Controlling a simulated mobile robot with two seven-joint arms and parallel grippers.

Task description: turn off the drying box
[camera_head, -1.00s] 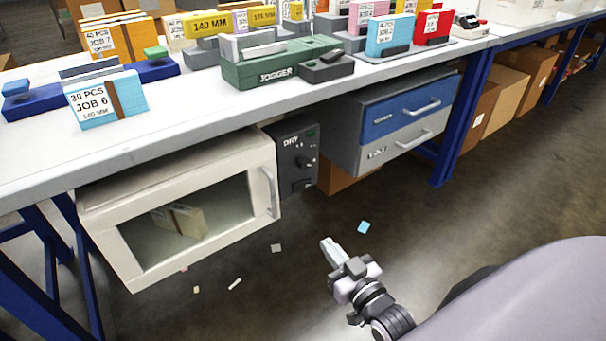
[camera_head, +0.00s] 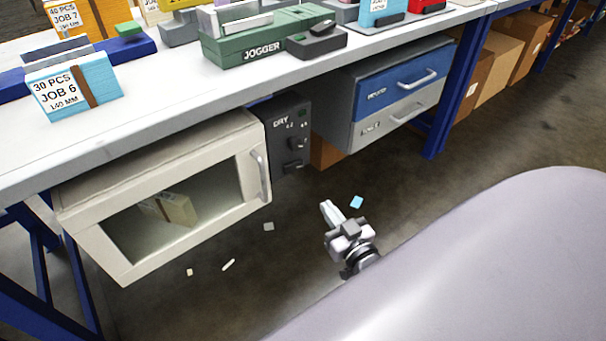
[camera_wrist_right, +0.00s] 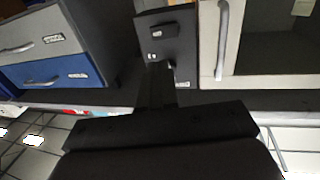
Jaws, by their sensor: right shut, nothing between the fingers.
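The drying box (camera_head: 88,205) is a cream cabinet hung under the bench at left, with its windowed door closed. Its dark control panel (camera_head: 274,160), marked DRY, is on the box's right side and carries small knobs and a lower switch-like part (camera_head: 293,166). My right gripper (camera_head: 326,208) is shut and empty, below and right of the panel in the head view. In the right wrist view, which appears upside down, the shut fingers (camera_wrist_right: 159,78) overlap the panel (camera_wrist_right: 178,45) and partly hide it. Contact cannot be told. My left gripper is not in view.
A blue and grey drawer unit (camera_head: 405,88) hangs right of the panel. The bench top (camera_head: 100,150) is above, holding a green jogger (camera_head: 262,48) and several card boxes. Paper scraps lie on the otherwise open floor. The door handle (camera_head: 259,174) is close to the panel.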

